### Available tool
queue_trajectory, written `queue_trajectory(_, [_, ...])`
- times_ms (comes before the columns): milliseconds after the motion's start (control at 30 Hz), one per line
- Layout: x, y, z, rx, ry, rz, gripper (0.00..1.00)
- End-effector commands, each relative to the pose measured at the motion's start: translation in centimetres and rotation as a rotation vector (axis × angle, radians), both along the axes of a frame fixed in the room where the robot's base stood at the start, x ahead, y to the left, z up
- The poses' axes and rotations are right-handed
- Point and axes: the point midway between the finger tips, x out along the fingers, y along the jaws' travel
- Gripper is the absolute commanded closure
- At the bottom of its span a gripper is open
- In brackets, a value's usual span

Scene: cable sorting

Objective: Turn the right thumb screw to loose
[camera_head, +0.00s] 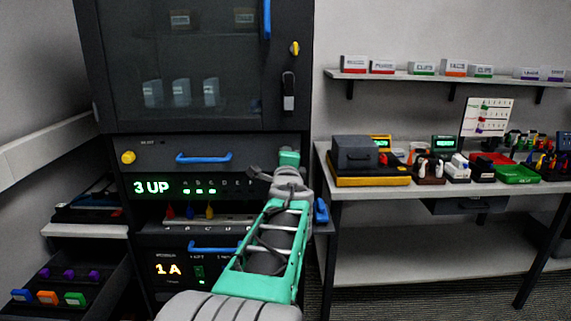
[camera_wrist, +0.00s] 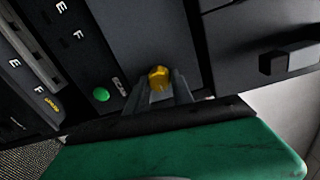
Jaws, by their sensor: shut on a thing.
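The right thumb screw (camera_wrist: 159,76) is a yellow knob on the dark front panel, seen in the wrist view. My gripper (camera_wrist: 158,88) has its two grey fingers on either side of the knob and is shut on it. The left thumb screw (camera_head: 128,157) is a yellow knob at the panel's upper left. I cannot tell how far the right screw is turned.
A blue handle (camera_head: 204,158) crosses the panel's top middle. A glass-doored cabinet (camera_head: 180,70) is above, and a "1 A" unit (camera_head: 168,268) below. In the wrist view a green button (camera_wrist: 101,94) is left of my fingers. A workbench (camera_head: 440,191) stands to the right.

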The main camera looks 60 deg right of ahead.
Motion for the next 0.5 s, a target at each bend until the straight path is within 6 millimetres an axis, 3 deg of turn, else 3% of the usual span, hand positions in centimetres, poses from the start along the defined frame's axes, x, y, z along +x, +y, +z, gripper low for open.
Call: queue_trajectory(500, [0.00,-0.01,-0.01,0.036,-0.069,0.000,1.00])
